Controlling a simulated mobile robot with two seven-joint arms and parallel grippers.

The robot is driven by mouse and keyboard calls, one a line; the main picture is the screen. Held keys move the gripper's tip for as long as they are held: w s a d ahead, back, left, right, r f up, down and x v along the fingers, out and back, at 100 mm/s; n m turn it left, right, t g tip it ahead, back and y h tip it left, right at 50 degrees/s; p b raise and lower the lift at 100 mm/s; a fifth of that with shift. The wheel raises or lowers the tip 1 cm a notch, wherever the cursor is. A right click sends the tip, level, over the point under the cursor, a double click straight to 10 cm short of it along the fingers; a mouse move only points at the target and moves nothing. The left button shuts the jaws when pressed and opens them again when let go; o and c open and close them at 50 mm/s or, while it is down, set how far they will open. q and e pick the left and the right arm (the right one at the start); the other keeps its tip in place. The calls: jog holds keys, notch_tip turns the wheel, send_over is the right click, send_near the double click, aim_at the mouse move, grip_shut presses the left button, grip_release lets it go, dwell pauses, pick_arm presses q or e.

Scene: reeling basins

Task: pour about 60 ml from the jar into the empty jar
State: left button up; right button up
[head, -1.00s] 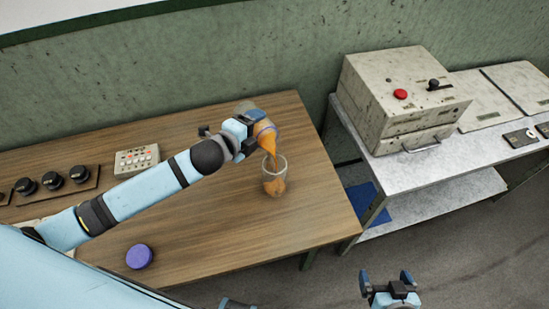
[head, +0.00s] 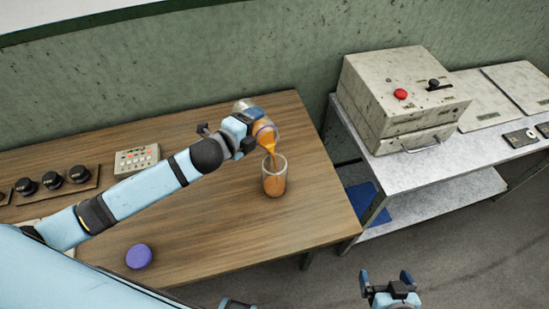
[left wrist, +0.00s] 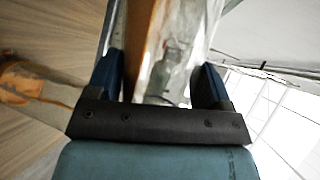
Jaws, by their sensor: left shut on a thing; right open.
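My left gripper (head: 246,122) is shut on a clear jar (head: 243,105) holding orange-brown liquid. The jar is tilted with its mouth down to the right, above the table. An orange stream (head: 271,158) runs from its mouth into the receiving jar (head: 275,185). That clear jar stands upright on the wooden table and holds orange-brown liquid in its lower part. In the left wrist view the held jar (left wrist: 178,55) is between the two fingers, and the receiving jar (left wrist: 35,82) shows at the left. My right gripper (head: 387,283) is open and empty, low in front of the table.
A purple lid (head: 139,256) lies near the table's front edge. A button panel (head: 136,160) and black knobs (head: 52,180) are at the left. A grey machine (head: 400,95) stands on the bench at the right. Bare table (head: 220,225) surrounds the receiving jar.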

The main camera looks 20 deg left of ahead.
dwell(0.3)
pick_arm(q)
jog(key=shift+w+a+f, duration=0.1)
jog(key=shift+w+a+f+n+g, duration=0.25)
jog(key=shift+a+f+n+g, duration=0.1)
jog(key=shift+f+n+g, duration=0.2)
jog(key=n+g+h+p, duration=0.1)
jog(key=n+p, duration=0.1)
jog(key=p, duration=0.2)
jog(key=shift+w+a, duration=0.15)
jog(key=shift+f, duration=0.3)
jog(key=shift+r+n+h+p, duration=0.2)
jog(key=shift+n+h+p, duration=0.1)
jog(key=shift+p, duration=0.1)
jog(key=shift+f+g, duration=0.2)
jog(key=shift+g, duration=0.05)
jog(key=shift+r, duration=0.1)
